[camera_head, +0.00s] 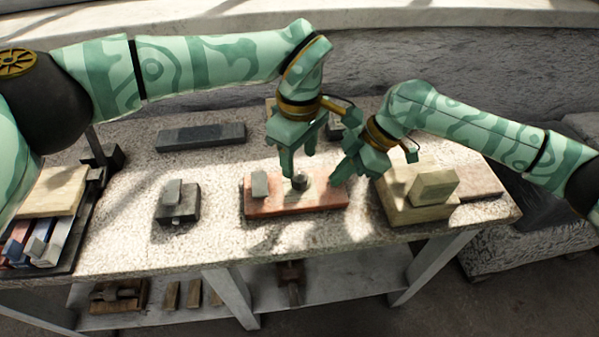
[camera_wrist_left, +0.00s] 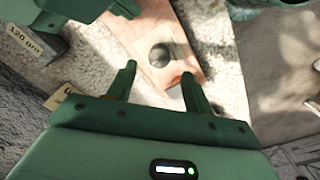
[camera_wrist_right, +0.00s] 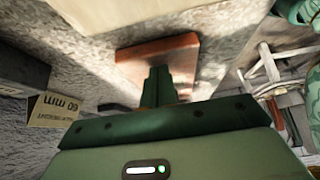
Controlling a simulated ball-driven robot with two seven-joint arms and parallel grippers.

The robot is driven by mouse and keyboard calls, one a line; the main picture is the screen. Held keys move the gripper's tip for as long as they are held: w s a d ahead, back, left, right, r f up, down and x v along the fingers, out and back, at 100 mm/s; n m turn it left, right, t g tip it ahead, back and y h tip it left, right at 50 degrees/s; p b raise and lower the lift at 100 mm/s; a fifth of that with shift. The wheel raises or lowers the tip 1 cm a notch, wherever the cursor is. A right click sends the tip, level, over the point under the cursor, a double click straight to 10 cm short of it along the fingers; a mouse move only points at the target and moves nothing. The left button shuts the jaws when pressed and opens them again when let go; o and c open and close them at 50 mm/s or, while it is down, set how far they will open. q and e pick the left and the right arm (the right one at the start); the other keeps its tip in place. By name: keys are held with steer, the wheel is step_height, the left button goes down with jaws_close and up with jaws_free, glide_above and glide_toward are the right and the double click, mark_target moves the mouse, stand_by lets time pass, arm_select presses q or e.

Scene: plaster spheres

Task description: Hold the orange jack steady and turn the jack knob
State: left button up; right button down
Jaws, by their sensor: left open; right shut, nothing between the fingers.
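The orange jack (camera_head: 325,199) lies on the speckled bench with a grey block (camera_head: 260,184) on its left part. A dark round knob (camera_head: 300,182) stands on its top near the middle. The knob also shows in the left wrist view (camera_wrist_left: 160,55), beyond and between my left fingertips. My left gripper (camera_head: 299,172) is open over the jack, close to the knob. My right gripper (camera_head: 337,182) is shut and empty at the jack's right end. In the right wrist view the jack (camera_wrist_right: 185,55) is partly hidden behind the shut fingers (camera_wrist_right: 158,72); contact is unclear.
Pale stacked blocks (camera_head: 405,207) stand close to the right of the jack. A small dark block piece (camera_head: 178,204) sits to the left, and a long dark bar (camera_head: 201,136) lies behind. A tray of coloured bars (camera_head: 62,232) is at far left. Bench between is clear.

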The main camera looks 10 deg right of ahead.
mark_target(299, 176)
arm_select(q)
step_height(299, 176, down, 6)
arm_select(e)
steer(key=shift+s+d+f, duration=0.1)
steer(key=shift+s+f, duration=0.05)
steer(key=shift+f, duration=0.25)
